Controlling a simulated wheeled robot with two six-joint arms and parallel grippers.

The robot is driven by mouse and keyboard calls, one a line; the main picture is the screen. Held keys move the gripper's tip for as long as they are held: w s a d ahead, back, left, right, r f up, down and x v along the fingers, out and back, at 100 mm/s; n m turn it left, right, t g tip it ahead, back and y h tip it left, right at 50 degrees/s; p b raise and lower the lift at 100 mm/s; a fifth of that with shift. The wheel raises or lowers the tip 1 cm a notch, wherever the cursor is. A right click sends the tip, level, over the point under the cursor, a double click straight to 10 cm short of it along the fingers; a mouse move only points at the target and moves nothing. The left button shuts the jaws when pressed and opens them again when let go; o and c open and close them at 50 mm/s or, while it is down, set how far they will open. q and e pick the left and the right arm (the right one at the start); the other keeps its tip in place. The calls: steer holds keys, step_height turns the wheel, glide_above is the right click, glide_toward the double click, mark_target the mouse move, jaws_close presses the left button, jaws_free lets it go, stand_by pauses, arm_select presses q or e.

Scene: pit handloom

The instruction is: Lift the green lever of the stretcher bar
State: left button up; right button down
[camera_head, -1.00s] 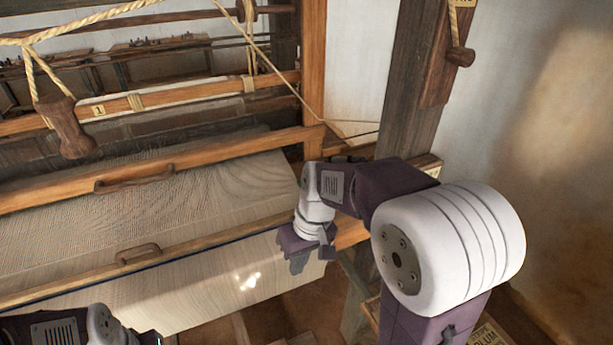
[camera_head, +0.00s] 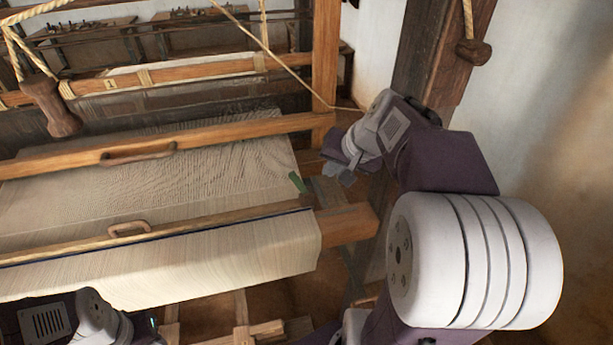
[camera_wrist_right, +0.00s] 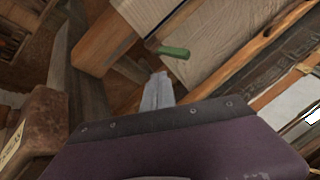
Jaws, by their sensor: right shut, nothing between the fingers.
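The small green lever (camera_head: 297,182) shows at the right edge of the woven cloth (camera_head: 220,165). In the right wrist view the green lever (camera_wrist_right: 173,52) lies just beyond my fingertips, beside the cloth edge. The stretcher bar itself I cannot tell apart from the loom's other bars. My right gripper (camera_head: 344,174) is shut and empty, up and to the right of the lever in the head view, apart from it. Its fingers (camera_wrist_right: 158,90) point toward the lever in the wrist view. Part of my left arm shows at the lower left; its gripper is out of sight.
A wooden bar with a handle (camera_head: 130,228) crosses the cloth in front; another handled beam (camera_head: 215,138) crosses behind. The beam end (camera_head: 348,224) juts out below the right gripper. A dark post (camera_head: 420,60) stands to the right. A wooden pull (camera_head: 52,108) hangs at left.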

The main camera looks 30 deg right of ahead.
mark_target(301, 182)
steer(key=w+a+f+p, duration=0.1)
steer(key=w+a+f, duration=0.1)
steer(key=w+f, duration=0.5)
steer(key=shift+a+f+p, duration=0.2)
steer(key=shift+a+p, duration=0.1)
steer(key=shift+p, duration=0.1)
steer(key=shift+a, duration=0.15)
